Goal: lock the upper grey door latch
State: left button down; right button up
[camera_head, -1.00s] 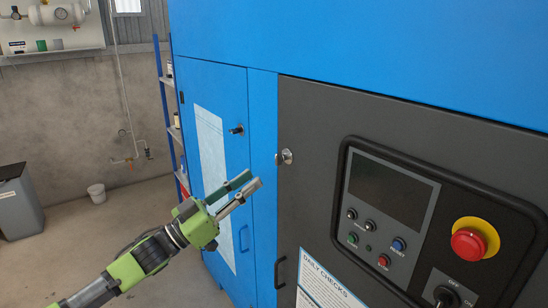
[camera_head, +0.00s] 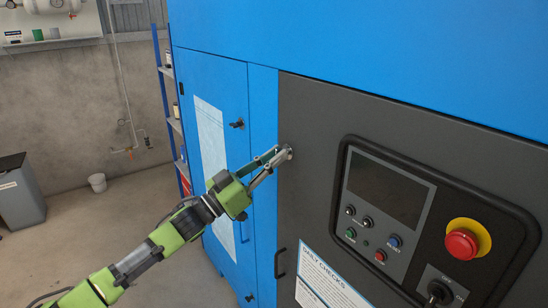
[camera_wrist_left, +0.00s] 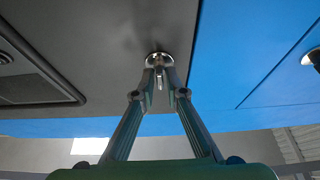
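The upper grey door latch (camera_head: 287,151) is a small round metal fitting near the left edge of the dark grey door (camera_head: 310,110). In the left wrist view, its round base (camera_wrist_left: 158,57) shows with a short lever (camera_wrist_left: 160,78) sticking out. My left gripper (camera_head: 279,155) is at the latch, its fingertips partly covering it in the head view. In the left wrist view, its fingers (camera_wrist_left: 161,84) stand on either side of the lever, with narrow gaps visible, so it looks open around it. Contact cannot be made out. My right gripper is not in view.
A blue door (camera_head: 185,85) with its own dark latch (camera_head: 237,124) is to the left. A control panel with a red emergency button (camera_head: 462,244) is to the right. A dark handle (camera_head: 280,263) is below. A bin (camera_head: 22,195) stands far left.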

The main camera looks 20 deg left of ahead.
pick_arm(q)
jog(key=shift+m, duration=0.4)
jog(key=shift+a+r+m+g+h+b, duration=0.1)
jog(key=shift+m+g+h+b, duration=0.15)
jog(key=shift+m+g, duration=2.3)
jog(key=shift+d+f+m+g+h+b, duration=0.15)
jog(key=shift+m+g+h, duration=0.2)
jog(key=shift+m, duration=4.3)
jog(key=shift+a+r+m+g+h+b, duration=0.25)
jog(key=shift+m+g, duration=1.15)
jog(key=shift+m, duration=2.2)
jog(key=shift+d+f, duration=0.1)
jog(key=c, duration=2.2)
grip_release()
jog(key=shift+w, duration=0.1)
jog(key=v, duration=1.2)
